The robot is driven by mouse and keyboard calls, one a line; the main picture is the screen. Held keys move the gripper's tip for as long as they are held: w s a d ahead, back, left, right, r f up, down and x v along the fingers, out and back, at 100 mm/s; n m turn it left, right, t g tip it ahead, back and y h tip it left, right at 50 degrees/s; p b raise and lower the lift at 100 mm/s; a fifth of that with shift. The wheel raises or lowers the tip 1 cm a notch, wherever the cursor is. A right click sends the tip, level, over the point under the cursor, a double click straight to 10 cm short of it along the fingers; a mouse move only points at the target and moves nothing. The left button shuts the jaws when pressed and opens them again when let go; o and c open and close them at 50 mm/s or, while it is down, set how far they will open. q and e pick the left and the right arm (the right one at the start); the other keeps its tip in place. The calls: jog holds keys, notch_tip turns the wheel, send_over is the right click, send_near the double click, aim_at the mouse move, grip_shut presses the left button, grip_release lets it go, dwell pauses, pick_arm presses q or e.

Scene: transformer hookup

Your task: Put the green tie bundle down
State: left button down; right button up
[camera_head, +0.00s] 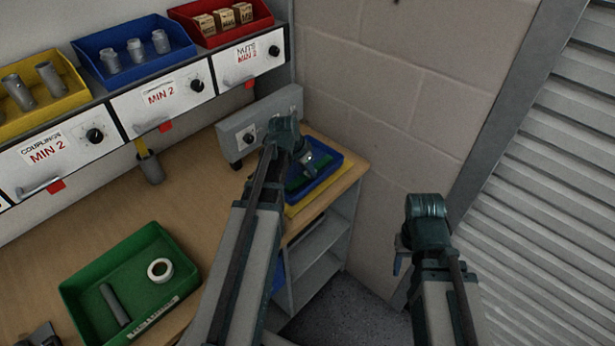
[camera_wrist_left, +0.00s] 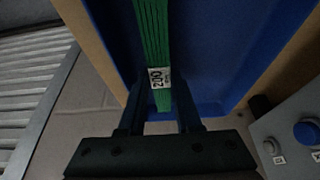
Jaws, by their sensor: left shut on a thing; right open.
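The green tie bundle (camera_wrist_left: 154,45) is a flat green strip with a white label reading 200 in the left wrist view. My left gripper (camera_wrist_left: 160,118) is shut on its labelled end. The bundle lies over the inside of a blue tray (camera_wrist_left: 215,60); I cannot tell whether it touches the floor of the tray. In the head view my left gripper (camera_head: 306,170) is at the blue tray (camera_head: 338,172), and the arm hides part of it. My right gripper (camera_head: 400,262) is open and empty, away from the bench near the shutter.
A yellow tray (camera_head: 335,186) shows under the blue tray at the bench's right end. A green tray (camera_head: 150,302) holds a white roll and a grey tube. The wall and grey shutter (camera_head: 560,170) bound the right.

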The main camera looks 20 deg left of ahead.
pick_arm(q)
jog(key=shift+f, duration=0.35)
pick_arm(e)
jog(key=shift+f, duration=0.35)
pick_arm(q)
jog(key=shift+f, duration=0.1)
jog(key=c, duration=0.6)
grip_release()
pick_arm(e)
jog(key=shift+f, duration=0.15)
pick_arm(q)
jog(key=p+v, duration=1.1)
jog(key=v, duration=0.1)
pick_arm(e)
notch_tip(320, 180, up, 12)
jog(key=shift+f, duration=0.25)
pick_arm(q)
jog(key=shift+a, duration=0.1)
